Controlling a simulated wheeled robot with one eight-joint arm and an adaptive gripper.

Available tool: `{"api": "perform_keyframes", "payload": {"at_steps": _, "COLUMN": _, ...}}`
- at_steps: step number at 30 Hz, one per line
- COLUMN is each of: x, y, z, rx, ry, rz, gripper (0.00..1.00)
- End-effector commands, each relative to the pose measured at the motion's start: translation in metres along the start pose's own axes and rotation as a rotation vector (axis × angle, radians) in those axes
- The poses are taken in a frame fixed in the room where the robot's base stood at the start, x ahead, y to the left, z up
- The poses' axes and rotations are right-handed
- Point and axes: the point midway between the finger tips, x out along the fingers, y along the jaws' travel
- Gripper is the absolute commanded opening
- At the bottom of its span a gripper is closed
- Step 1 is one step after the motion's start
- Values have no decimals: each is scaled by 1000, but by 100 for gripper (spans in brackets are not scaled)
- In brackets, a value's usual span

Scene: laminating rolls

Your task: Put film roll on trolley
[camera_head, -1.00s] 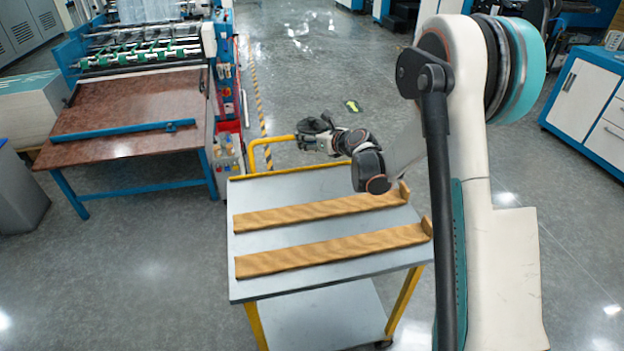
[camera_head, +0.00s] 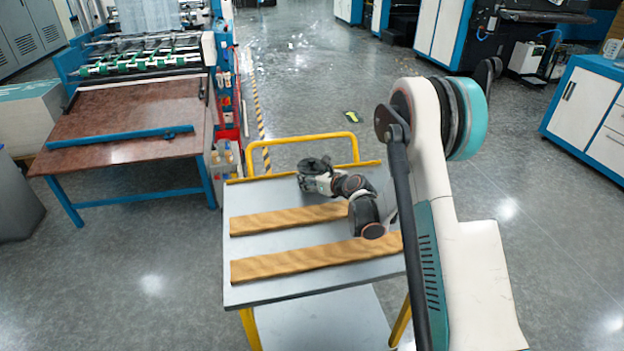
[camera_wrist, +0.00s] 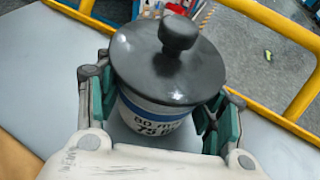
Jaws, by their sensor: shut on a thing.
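The film roll (camera_wrist: 158,112) is a short cylinder with a dark grey knobbed cap and a white label with a blue band. My gripper (camera_wrist: 160,106) is shut on it, with green-padded fingers on both sides. In the head view, my gripper (camera_head: 318,186) and the roll's dark cap (camera_head: 313,163) are over the far part of the trolley (camera_head: 262,196), near its yellow handle. The roll looks about upright. Its bottom is hidden, so I cannot tell whether it touches the trolley's top.
Two wooden rails (camera_head: 285,219) lie across the trolley's grey top, nearer than the roll. The yellow handle (camera_head: 300,139) rises behind it. A machine with a brown table (camera_head: 125,125) stands at left. Blue-white cabinets (camera_head: 590,100) stand at right. Grey floor is open around the trolley.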

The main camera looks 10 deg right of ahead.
Motion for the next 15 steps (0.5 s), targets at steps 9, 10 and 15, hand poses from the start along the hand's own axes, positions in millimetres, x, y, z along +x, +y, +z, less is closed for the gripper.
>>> {"api": "perform_keyframes", "payload": {"at_steps": 9, "x": 0, "y": 0, "z": -1, "rx": 0, "ry": 0, "rz": 0, "gripper": 0}}
{"api": "perform_keyframes", "payload": {"at_steps": 10, "x": 1, "y": 0, "z": -2, "rx": 0, "ry": 0, "rz": 0, "gripper": 0}}
{"api": "perform_keyframes", "payload": {"at_steps": 15, "x": 1, "y": 0, "z": -2, "rx": 0, "ry": 0, "rz": 0, "gripper": 82}}
